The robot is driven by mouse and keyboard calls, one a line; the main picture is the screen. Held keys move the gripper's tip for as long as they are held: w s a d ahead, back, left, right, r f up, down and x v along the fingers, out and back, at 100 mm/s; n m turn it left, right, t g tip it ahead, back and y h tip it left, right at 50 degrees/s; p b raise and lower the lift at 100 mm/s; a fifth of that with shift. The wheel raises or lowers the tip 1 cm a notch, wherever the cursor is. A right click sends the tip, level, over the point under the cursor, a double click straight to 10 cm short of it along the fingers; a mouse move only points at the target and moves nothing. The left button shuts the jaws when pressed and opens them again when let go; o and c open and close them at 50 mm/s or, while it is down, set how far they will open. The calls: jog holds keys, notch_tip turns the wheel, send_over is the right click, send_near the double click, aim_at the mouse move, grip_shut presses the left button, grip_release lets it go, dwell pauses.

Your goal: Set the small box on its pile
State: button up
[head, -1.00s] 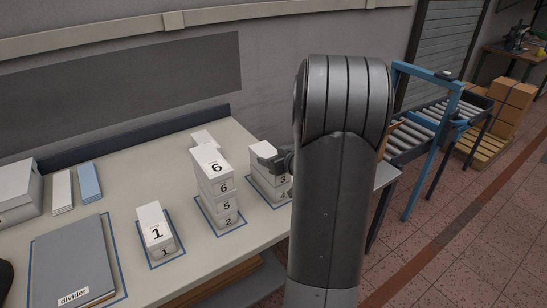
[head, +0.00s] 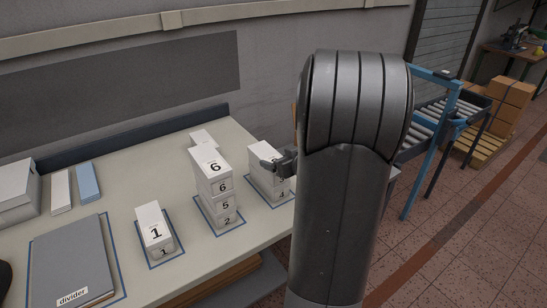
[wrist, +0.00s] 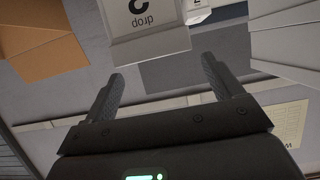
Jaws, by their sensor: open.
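Several white numbered boxes stand in piles on the table. The tallest pile (head: 215,185) shows 6, 6, 5 and 2 down its front. Behind and right of it is another white pile (head: 262,153) with a 4 low on its front, partly covered by my gripper (head: 277,164). A short pile marked 1 (head: 153,230) stands front left. No label shows which is the small box. In the wrist view my gripper (wrist: 160,88) is open and empty. A white panel lettered "drop" (wrist: 150,45) appears upside down beyond the fingertips, with a gap.
Blue outlines frame the piles. A grey divider (head: 72,258) lies at the left, with a white and a blue slim box (head: 88,181) behind it. A white box (head: 203,138) sits behind the tall pile. A roller conveyor (head: 425,123) stands beyond the table at right.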

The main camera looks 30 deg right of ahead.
jog(key=v, duration=0.7)
jog(key=a+r+m+g+h, duration=0.2)
jog(key=a+r+h, duration=0.3)
jog(key=a+r, duration=0.35)
jog(key=s+a+n+g+y, duration=0.2)
jog(key=s+a+g+y, duration=0.3)
jog(key=s+a, duration=1.2)
jog(key=a+g, duration=0.1)
jog(key=a, duration=0.1)
jog(key=shift+a+f, duration=0.25)
jog(key=shift+a, duration=0.05)
